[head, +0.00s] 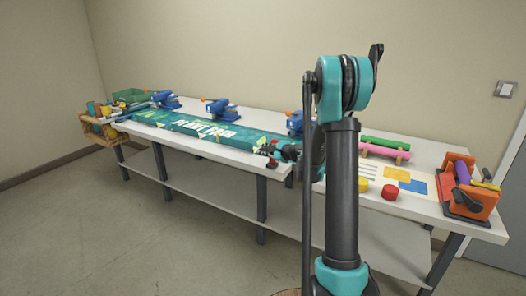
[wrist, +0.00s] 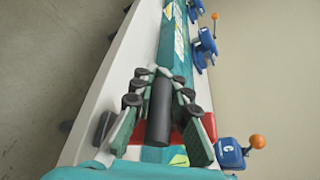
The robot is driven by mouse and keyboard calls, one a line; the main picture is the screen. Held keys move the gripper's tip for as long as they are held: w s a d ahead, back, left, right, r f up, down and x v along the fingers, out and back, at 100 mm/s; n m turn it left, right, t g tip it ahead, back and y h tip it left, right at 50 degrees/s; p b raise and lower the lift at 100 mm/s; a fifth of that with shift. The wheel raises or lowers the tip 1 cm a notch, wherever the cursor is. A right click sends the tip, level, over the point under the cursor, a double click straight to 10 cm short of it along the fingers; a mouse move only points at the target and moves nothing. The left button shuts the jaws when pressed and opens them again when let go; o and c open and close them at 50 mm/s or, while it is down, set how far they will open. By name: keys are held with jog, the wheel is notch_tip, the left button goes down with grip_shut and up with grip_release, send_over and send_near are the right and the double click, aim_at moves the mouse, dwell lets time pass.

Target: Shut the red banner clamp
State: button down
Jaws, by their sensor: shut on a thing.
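The red banner clamp (head: 272,148) shows only as small red parts at the front edge of the table, mostly hidden by my gripper (head: 287,152). In the wrist view its red body (wrist: 209,126) lies under and to the right of my gripper (wrist: 160,80). My gripper is shut on a dark cylinder (wrist: 159,112), which appears to be the clamp's handle grip. Whether the clamp's jaw is open or shut cannot be seen. The teal banner (head: 185,123) lies along the table and also shows in the wrist view (wrist: 168,48).
Blue clamps (head: 221,110) with orange knobs line the banner's back edge; one marked C (wrist: 230,152) is close to the right of my gripper. Red and yellow pucks (head: 389,192), coloured rolls (head: 386,147) and an orange device (head: 468,187) stand at the right. Floor in front is clear.

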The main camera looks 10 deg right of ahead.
dwell(0.3)
jog(key=w+m+g, duration=0.1)
jog(key=w+d+m, duration=0.1)
jog(key=shift+d+r+m+g+y, duration=0.15)
jog(key=shift+d+m+g+y, duration=0.15)
jog(key=shift+m+g, duration=0.1)
jog(key=w+m+g, duration=0.1)
jog(key=w+d+m+g+y, duration=0.1)
jog(key=m, duration=0.1)
jog(key=shift+d+f, duration=0.3)
jog(key=shift+w+d+f+m+g+y, duration=0.3)
jog(key=shift+w+m+g, duration=0.1)
jog(key=shift+m, duration=0.2)
jog(key=shift+w+d+f+m+g+y, duration=0.2)
jog(key=shift+w+f+m+g+y, duration=0.15)
jog(key=shift+m, duration=0.25)
jog(key=shift+w+d+f+m+g+y, duration=0.35)
jog(key=shift+w+f+m, duration=0.15)
jog(key=shift+m, duration=0.5)
jog(key=shift+f, duration=0.4)
jog(key=c, duration=1.5)
grip_release()
jog(key=shift+w, duration=0.1)
jog(key=shift+o, duration=0.2)
